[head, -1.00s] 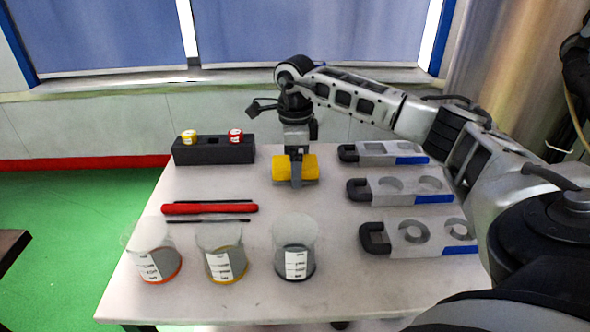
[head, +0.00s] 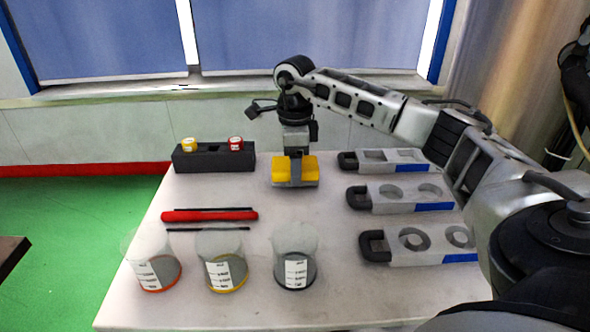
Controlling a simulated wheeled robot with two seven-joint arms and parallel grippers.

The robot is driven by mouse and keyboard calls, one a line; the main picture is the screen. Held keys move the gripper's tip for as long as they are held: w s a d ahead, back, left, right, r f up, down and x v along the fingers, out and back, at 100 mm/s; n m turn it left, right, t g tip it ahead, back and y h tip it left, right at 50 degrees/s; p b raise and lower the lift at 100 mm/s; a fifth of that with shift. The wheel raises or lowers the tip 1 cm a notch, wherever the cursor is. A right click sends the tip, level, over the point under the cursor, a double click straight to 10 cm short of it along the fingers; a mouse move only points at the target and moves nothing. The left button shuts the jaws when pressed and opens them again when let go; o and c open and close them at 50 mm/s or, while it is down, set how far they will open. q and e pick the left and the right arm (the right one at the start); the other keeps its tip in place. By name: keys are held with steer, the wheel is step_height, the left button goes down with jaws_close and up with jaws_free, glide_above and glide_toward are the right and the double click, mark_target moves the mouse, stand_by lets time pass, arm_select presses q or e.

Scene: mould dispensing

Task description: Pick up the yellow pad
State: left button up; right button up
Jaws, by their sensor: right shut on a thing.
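The yellow pad (head: 309,167) is a yellow block with a grey lower part, at the back middle of the white table. My right gripper (head: 296,170) points down over it from behind and is shut on it, with yellow showing on both sides of the fingers. I cannot tell whether the pad's underside touches the table. My left gripper is not in view.
A black holder (head: 215,158) with a yellow-capped and a red-capped vial stands at the back left. A red tool (head: 210,216) lies between thin black rods. Clear beakers (head: 295,262) stand along the front. Grey moulds (head: 410,195) with black handles lie at the right.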

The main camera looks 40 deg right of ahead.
steer(key=s+a+r, duration=0.8)
steer(key=s+r, duration=0.3)
steer(key=shift+s+r, duration=0.15)
steer(key=shift+s, duration=0.05)
